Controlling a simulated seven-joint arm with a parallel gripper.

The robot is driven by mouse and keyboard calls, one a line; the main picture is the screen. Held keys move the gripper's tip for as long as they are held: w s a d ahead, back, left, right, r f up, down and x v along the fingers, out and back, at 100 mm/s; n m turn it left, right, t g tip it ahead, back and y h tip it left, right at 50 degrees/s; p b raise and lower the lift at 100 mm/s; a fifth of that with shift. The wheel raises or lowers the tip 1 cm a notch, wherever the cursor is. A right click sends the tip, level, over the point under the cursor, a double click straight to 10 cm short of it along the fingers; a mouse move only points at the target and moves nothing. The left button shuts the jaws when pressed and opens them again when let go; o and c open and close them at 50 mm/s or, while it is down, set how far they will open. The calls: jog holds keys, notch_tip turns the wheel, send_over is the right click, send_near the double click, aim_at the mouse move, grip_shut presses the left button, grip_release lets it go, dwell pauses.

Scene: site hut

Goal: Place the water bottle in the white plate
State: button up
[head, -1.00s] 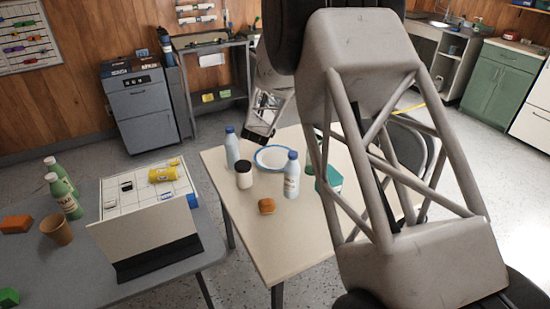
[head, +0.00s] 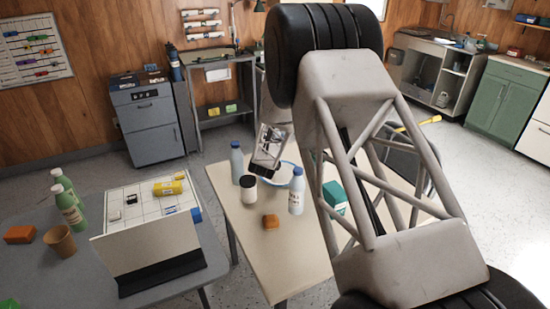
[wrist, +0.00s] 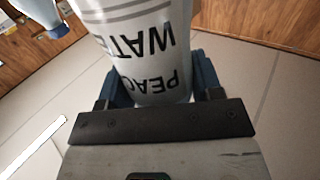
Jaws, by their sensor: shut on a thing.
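In the wrist view my gripper (wrist: 160,80) is shut on a pale bottle (wrist: 145,28) with dark lettering, of which "WATE" and "PEAC" read upside down; its ends are out of view. The held bottle cannot be clearly told from the hand there. The visible part of the plate looks empty.
Blue-capped bottles stand left (head: 237,165) and right (head: 297,196) of the plate on the cream table (head: 245,222). A black-lidded jar (head: 249,193) stands in front, near an orange block (head: 270,221). A teal box (head: 334,197) is at the right.

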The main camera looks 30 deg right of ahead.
jog(key=shift+f, duration=1.7)
jog(key=shift+f, duration=2)
jog(key=o, duration=1.2)
jog(key=shift+f, duration=0.1)
jog(key=shift+r, duration=0.2)
jog(key=v, duration=1.2)
